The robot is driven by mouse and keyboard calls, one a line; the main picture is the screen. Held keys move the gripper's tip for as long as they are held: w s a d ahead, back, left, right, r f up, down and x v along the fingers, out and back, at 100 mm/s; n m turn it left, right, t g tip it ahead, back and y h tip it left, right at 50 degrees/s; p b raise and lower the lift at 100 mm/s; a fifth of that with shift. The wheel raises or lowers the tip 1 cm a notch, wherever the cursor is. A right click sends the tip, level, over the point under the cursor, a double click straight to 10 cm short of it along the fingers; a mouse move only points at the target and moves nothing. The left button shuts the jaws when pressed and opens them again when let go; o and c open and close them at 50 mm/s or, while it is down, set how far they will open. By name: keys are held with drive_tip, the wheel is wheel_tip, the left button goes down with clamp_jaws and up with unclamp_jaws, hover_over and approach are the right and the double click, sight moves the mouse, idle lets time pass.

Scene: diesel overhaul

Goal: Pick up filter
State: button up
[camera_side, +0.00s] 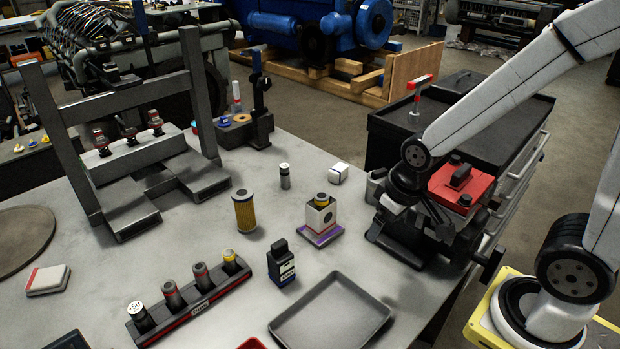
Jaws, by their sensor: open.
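The filter (244,211) is a yellow pleated cylinder with dark end caps, standing upright on the grey workbench left of centre. My gripper (392,208) is dark and hangs at the end of my white arm, near the right edge of the bench. It is open and well to the right of the filter, apart from it. Its fingertips are hard to pick out against dark equipment behind and below it. A smaller yellow-topped cylinder (321,200) sits in a white box on a purple base between the two.
A rack (200,303) with several cylinders, a dark bottle (281,265) and an empty grey tray (331,315) lie in front. A grey press frame (120,105) stands at left. Bench around the filter is clear.

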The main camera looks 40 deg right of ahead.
drive_tip(key=shift+w+v, duration=0.5)
drive_tip(key=shift+v, duration=1.65)
drive_tip(key=n+t+y, duration=0.4)
drive_tip(key=t+y, duration=0.1)
drive_tip(key=t, duration=0.5)
hover_over(252, 201)
drive_tip(key=s+d, duration=0.2)
drive_tip(key=s, duration=0.2)
wheel_tip(252, 201, down, 9)
drive_tip(key=shift+a+r, duration=0.1)
drive_tip(key=shift+a, duration=0.05)
drive_tip(key=shift+f, duration=0.25)
drive_tip(key=shift+w, duration=0.1)
drive_tip(key=shift+x, duration=1.2)
drive_tip(key=shift+f, duration=0.1)
